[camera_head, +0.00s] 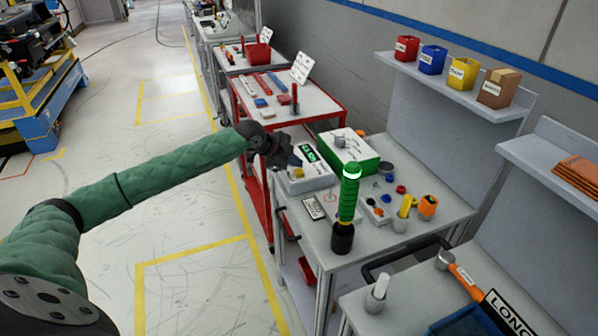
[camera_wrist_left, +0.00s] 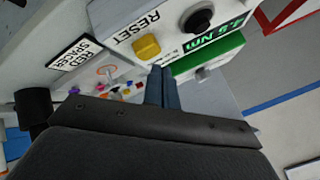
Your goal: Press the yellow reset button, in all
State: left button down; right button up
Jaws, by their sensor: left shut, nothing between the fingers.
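The yellow reset button (camera_wrist_left: 146,46) shows in the left wrist view on a white module (camera_wrist_left: 130,20), beside the printed word RESET. A black knob (camera_wrist_left: 197,18) and a green display reading in Nm sit on the same module. My left gripper (camera_wrist_left: 160,86) is shut and empty. Its fingertips appear close beside the button, and I cannot tell whether they touch it. In the head view the left gripper (camera_head: 286,156) is at the module's left edge. My right gripper is not in view.
A green-handled tool (camera_head: 349,200) stands upright in a black holder (camera_head: 342,238) at the bench's front. A green and white box (camera_head: 356,160) stands behind the module. A red cart (camera_head: 322,104) stands further back.

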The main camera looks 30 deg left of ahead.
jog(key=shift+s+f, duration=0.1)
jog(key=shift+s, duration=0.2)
pick_arm(q)
jog(key=shift+f, duration=0.1)
jog(key=shift+f, duration=0.3)
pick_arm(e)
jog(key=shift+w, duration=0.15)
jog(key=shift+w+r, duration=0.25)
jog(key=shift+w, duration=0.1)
pick_arm(q)
jog(key=shift+f, duration=0.1)
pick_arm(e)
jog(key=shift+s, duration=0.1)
